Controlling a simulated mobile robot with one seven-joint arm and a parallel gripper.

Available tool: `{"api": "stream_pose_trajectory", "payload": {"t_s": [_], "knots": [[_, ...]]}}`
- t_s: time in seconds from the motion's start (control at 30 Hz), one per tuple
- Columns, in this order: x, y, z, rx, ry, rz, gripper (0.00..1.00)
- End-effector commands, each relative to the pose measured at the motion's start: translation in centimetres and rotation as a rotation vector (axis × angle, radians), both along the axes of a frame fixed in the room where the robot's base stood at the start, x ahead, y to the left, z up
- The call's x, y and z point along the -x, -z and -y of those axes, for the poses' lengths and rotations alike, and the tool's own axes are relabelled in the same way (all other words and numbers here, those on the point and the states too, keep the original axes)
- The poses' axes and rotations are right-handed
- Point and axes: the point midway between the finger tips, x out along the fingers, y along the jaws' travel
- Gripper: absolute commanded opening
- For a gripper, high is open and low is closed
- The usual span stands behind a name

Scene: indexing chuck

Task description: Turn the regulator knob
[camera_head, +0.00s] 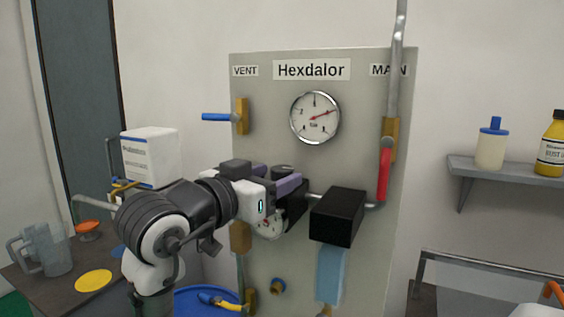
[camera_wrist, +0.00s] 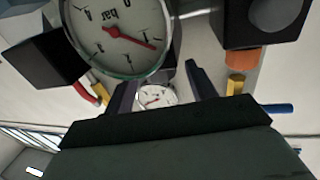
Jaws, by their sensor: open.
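A dark rounded top (camera_head: 283,168), which seems to be the regulator knob, shows beside my fingertips in the head view. It is mostly hidden by my gripper, and I cannot tell whether a finger touches it. My gripper (camera_head: 284,176) reaches in from the left, in front of the panel, with its fingers apart. In the wrist view my gripper (camera_wrist: 161,77) shows two spread fingers with nothing clearly held. The regulator's gauge (camera_head: 270,226) shows below the gripper, partly covered. It fills the upper middle of the wrist view (camera_wrist: 115,32), its needle red.
The grey panel (camera_head: 350,100) carries an upper gauge (camera_head: 315,117), a red handle (camera_head: 384,174) and a blue vent handle (camera_head: 216,117). A black box (camera_head: 338,215) juts out right of the gripper. A side table (camera_head: 45,285) is at left, a shelf (camera_head: 510,172) at right.

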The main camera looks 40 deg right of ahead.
Motion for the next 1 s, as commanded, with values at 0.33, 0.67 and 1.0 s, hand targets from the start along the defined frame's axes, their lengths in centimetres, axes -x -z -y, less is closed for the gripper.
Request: {"api": "stream_pose_trajectory", "payload": {"t_s": [0.33,0.67,1.0], "knots": [[-0.6,0.0,3.1,0.001,0.000,0.000,0.56],[-0.6,0.0,3.1,0.001,-0.001,0.000,0.46],[-0.6,0.0,3.1,0.001,-0.005,0.001,0.13]]}}
